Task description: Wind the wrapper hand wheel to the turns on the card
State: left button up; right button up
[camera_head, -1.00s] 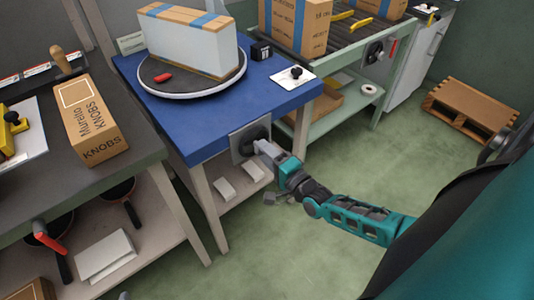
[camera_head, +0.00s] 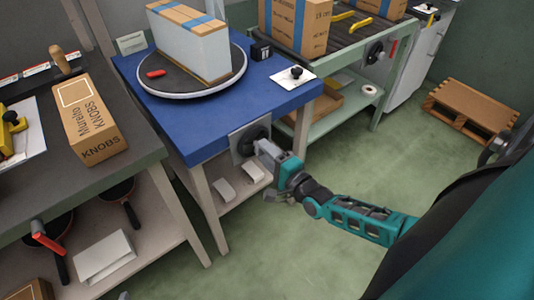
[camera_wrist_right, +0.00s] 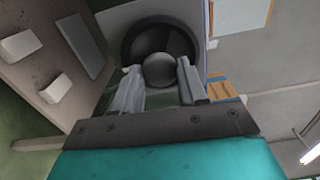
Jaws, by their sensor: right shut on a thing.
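The dark hand wheel (camera_head: 251,136) sits on a grey plate on the front of the blue wrapper table (camera_head: 205,132). My right gripper (camera_head: 262,147) is at the wheel. In the right wrist view, the right gripper (camera_wrist_right: 158,82) has its fingers on either side of the round grey knob (camera_wrist_right: 159,70), shut on it, with the wheel (camera_wrist_right: 136,40) behind. On the table, a dark turntable (camera_head: 190,89) carries a white-wrapped box (camera_head: 190,50) with blue bands and a red piece (camera_head: 156,73). A small pale card (camera_head: 131,43) stands at the back left; its writing is unreadable. My left gripper is not in view.
A small black box (camera_head: 261,51) and a white plate with a black knob (camera_head: 293,76) are on the blue table. A knobs carton (camera_head: 90,122) stands on the left bench. A wooden pallet (camera_head: 470,110) lies on the floor at right. Open floor lies in front.

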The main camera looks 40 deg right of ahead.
jog(key=shift+m, duration=0.8)
dwell(1.0)
jog(key=o, duration=1)
jog(key=shift+o, duration=0.2)
jog(key=s+d+p, duration=0.1)
jog(key=s, duration=1.2)
